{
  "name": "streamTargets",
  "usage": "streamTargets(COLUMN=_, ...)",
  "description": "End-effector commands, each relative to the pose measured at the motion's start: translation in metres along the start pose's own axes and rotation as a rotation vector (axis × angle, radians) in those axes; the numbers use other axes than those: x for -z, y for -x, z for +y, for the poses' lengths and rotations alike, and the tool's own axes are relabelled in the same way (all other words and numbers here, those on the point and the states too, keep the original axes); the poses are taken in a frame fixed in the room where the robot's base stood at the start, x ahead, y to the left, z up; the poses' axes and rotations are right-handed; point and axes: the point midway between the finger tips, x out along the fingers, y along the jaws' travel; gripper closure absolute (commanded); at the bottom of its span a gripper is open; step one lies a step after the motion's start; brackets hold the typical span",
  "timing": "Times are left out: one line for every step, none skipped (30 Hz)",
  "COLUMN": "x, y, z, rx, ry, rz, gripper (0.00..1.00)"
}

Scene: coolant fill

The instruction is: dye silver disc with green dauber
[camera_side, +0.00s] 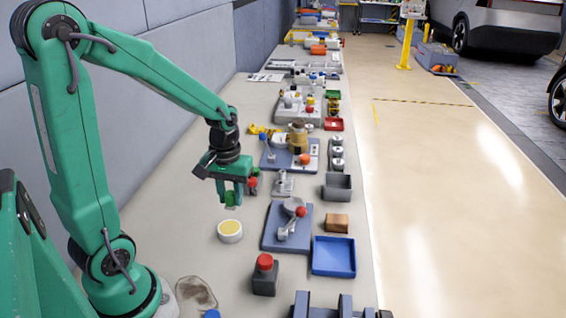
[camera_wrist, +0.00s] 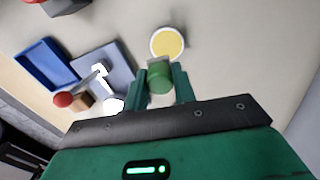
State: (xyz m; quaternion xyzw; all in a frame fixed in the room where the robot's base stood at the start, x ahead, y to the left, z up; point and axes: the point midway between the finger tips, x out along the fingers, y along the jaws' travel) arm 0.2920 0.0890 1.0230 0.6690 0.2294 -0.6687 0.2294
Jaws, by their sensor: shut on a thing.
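My gripper (camera_side: 231,197) is shut on a green dauber (camera_side: 230,200), held above the bench. In the wrist view the green dauber (camera_wrist: 160,80) sits between both fingers, with a pale grey part beyond it. A white round dish with a yellow top (camera_side: 230,230) stands on the bench near the dauber, lower in the side view; the wrist view shows the dish (camera_wrist: 167,43) just beyond the dauber, apart from it. A silver disc (camera_side: 293,204) appears on a blue-grey board with a red-knobbed lever. In the wrist view the disc (camera_wrist: 113,104) is partly hidden by my gripper.
A blue tray (camera_side: 333,256), a brown block (camera_side: 337,223) and a grey bin (camera_side: 337,187) lie right of the board (camera_side: 272,240). A small metal stand (camera_side: 283,184) is right of my gripper. The bench left of the dish is mostly clear.

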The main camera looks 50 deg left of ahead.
Motion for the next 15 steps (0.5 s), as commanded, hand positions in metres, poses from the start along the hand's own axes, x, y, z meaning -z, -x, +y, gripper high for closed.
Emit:
streamTargets(x=-0.0003, y=-0.0006, z=-0.0056, rx=0.0, ry=0.004, rz=0.0, gripper=0.92)
streamTargets(x=-0.0005, y=-0.0009, z=-0.0078, rx=0.0, ry=0.003, rz=0.0, gripper=0.92)
streamTargets(x=-0.0006, y=-0.0012, z=-0.0103, rx=0.0, ry=0.002, rz=0.0, gripper=0.92)
streamTargets(x=-0.0007, y=-0.0014, z=-0.0116, rx=0.0, ry=0.002, rz=0.0, gripper=0.92)
streamTargets(x=-0.0007, y=-0.0014, z=-0.0125, rx=0.0, ry=0.002, rz=0.0, gripper=0.92)
streamTargets(x=-0.0008, y=-0.0015, z=-0.0132, rx=0.0, ry=0.001, rz=0.0, gripper=0.92)
streamTargets(x=-0.0008, y=-0.0016, z=-0.0134, rx=0.0, ry=0.0, rz=0.0, gripper=0.92)
streamTargets(x=-0.0008, y=-0.0016, z=-0.0134, rx=0.0, ry=0.0, rz=0.0, gripper=0.92)
streamTargets(x=-0.0008, y=-0.0017, z=-0.0134, rx=0.0, ry=0.0, rz=0.0, gripper=0.92)
streamTargets(x=-0.0008, y=-0.0018, z=-0.0133, rx=0.0, ry=-0.001, rz=0.0, gripper=0.92)
streamTargets(x=-0.0008, y=-0.002, z=-0.0133, rx=0.0, ry=-0.001, rz=0.0, gripper=0.92)
streamTargets(x=-0.0008, y=-0.0024, z=-0.0132, rx=0.0, ry=0.0, rz=0.0, gripper=0.92)
streamTargets(x=-0.0009, y=-0.0029, z=-0.0132, rx=0.0, ry=0.0, rz=0.0, gripper=0.92)
streamTargets(x=-0.0009, y=-0.0035, z=-0.0132, rx=0.0, ry=0.0, rz=-0.001, gripper=0.92)
streamTargets(x=-0.0008, y=-0.0046, z=-0.0131, rx=0.0, ry=0.0, rz=-0.001, gripper=0.92)
